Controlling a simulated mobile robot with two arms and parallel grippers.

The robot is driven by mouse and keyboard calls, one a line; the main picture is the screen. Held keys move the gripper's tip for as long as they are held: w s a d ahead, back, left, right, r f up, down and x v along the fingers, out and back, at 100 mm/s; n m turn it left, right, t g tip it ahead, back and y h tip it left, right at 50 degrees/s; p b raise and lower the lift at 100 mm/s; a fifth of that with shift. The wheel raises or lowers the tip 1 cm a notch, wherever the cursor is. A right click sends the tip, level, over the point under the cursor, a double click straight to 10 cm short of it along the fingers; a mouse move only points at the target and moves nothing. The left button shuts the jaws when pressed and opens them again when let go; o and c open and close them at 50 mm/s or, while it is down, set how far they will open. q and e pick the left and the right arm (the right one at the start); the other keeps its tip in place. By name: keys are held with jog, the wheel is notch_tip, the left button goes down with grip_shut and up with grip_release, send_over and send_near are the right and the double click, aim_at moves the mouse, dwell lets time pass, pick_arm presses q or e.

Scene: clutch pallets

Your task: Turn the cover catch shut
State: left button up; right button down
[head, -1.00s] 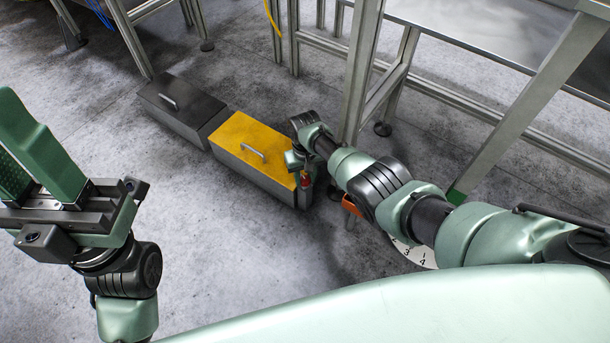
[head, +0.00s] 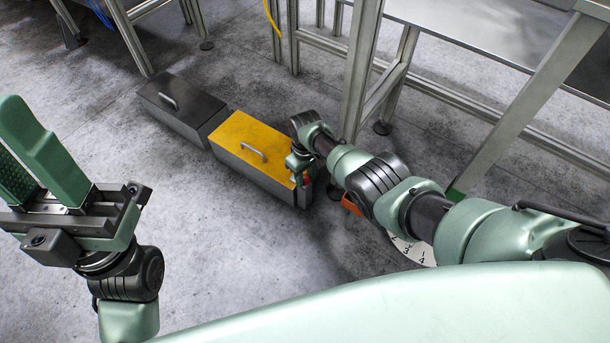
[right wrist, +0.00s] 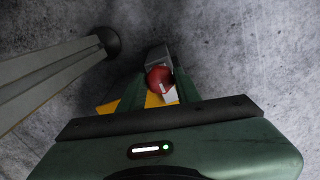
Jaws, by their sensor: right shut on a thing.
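A grey metal box with a yellow cover (head: 243,136) and a bar handle stands on the floor. The catch, a red knob with a white mark, shows in the right wrist view (right wrist: 157,78) at the box's end. My right gripper (head: 304,181) points down at the near right end of the box. It is shut on the catch, with a green finger on either side in the right wrist view. In the head view my gripper hides most of the catch, so its turn angle is hard to tell. My left gripper (head: 36,165) is raised at the left, its fingers apart and empty.
A dark box (head: 170,98) with a handle adjoins the yellow-covered one. A metal frame leg (head: 361,75) stands close behind my right wrist. An orange item (head: 351,204) and a white numbered dial (head: 415,249) are partly behind my right arm. The floor at left is clear.

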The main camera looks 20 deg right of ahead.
jog(key=c, duration=1)
grip_release()
jog(key=shift+r, duration=0.1)
